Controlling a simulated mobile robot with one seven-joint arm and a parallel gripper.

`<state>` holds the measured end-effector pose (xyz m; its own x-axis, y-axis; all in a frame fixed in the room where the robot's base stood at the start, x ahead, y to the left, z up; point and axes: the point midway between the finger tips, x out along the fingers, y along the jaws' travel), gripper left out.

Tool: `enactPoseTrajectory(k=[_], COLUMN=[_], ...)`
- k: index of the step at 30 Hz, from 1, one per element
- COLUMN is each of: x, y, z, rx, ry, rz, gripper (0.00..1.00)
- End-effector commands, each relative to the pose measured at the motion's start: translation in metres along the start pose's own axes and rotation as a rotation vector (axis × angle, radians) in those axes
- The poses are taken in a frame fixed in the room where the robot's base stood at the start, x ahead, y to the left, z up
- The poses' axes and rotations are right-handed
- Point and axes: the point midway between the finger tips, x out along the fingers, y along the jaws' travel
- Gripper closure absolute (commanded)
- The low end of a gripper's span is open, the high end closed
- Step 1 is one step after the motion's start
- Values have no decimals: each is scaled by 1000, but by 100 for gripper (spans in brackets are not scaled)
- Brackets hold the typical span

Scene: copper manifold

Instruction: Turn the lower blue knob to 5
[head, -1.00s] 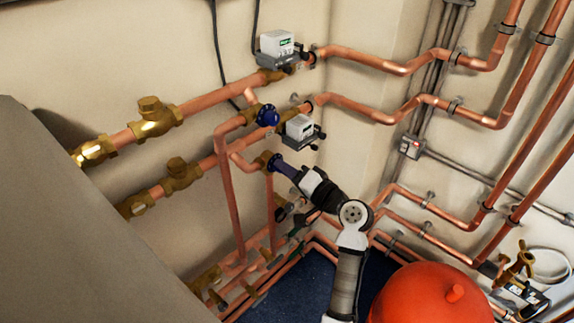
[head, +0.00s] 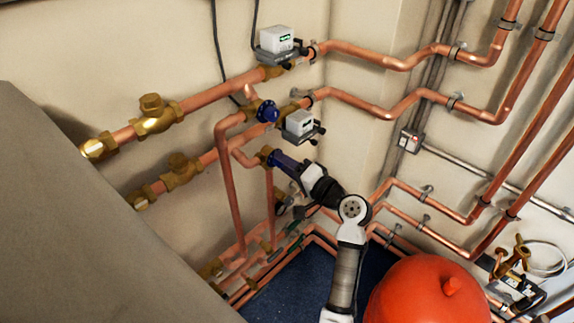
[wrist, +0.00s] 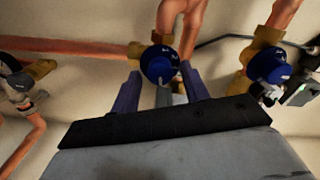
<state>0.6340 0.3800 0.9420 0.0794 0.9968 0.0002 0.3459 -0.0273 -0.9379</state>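The lower blue knob (wrist: 158,65) is a round dark blue dial with white marks, on a brass valve. In the wrist view it sits between the two blue fingers of my gripper (wrist: 161,82). The fingers are apart, one on each side of the knob, with their tips close to it; I cannot tell whether they touch it. The number it is set to is too small to read. In the head view my gripper (head: 280,160) is at the lower valve and hides most of the knob. The upper blue knob (head: 267,112) also shows in the wrist view (wrist: 268,68).
A grey-white box (head: 300,123) on the pipe sits just above and right of my gripper, with another box (head: 277,41) higher up. Copper pipes (head: 228,185) run close to the lower valve. A red tank (head: 430,292) stands at the lower right.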

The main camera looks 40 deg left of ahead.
Motion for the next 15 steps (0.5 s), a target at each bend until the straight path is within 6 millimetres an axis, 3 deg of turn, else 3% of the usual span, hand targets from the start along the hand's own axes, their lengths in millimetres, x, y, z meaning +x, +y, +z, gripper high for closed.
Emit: enactPoseTrajectory(k=[10, 15], x=[-2, -20], y=[0, 3], z=[0, 1], rx=[-2, -2], ry=[0, 2], rz=[0, 0], gripper=[50, 50])
